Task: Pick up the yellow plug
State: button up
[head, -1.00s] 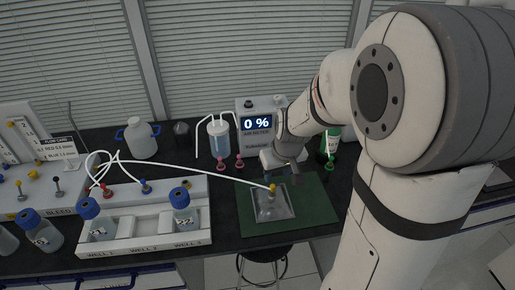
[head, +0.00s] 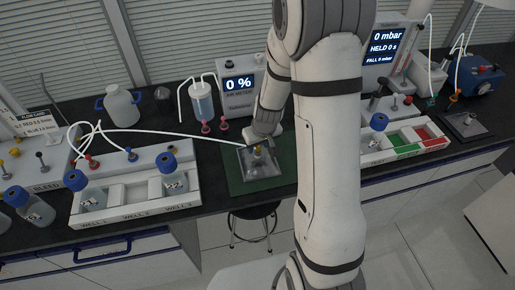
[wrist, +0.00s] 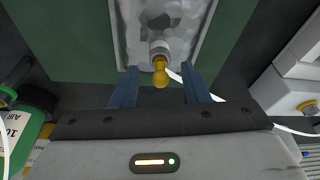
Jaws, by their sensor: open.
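The yellow plug (wrist: 160,73) stands on a pale fitting on the grey metallic bag or plate, at the end of a white tube. In the wrist view it sits between the two blue fingers of my gripper (wrist: 163,84), with a gap on each side. The gripper is open. In the head view the yellow plug (head: 258,149) shows small beside my gripper (head: 265,146), which is partly hidden by my wrist. The grey plate (head: 262,168) lies on a green mat (head: 236,184).
The white well rack (head: 130,212) with blue-capped bottles stands at left. The air meter (head: 238,85) and a water bottle (head: 202,103) stand behind the mat. At right is a tray with green and red compartments (head: 448,140).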

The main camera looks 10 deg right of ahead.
jog(key=shift+f, duration=0.25)
jog(key=shift+c, duration=0.3)
grip_shut()
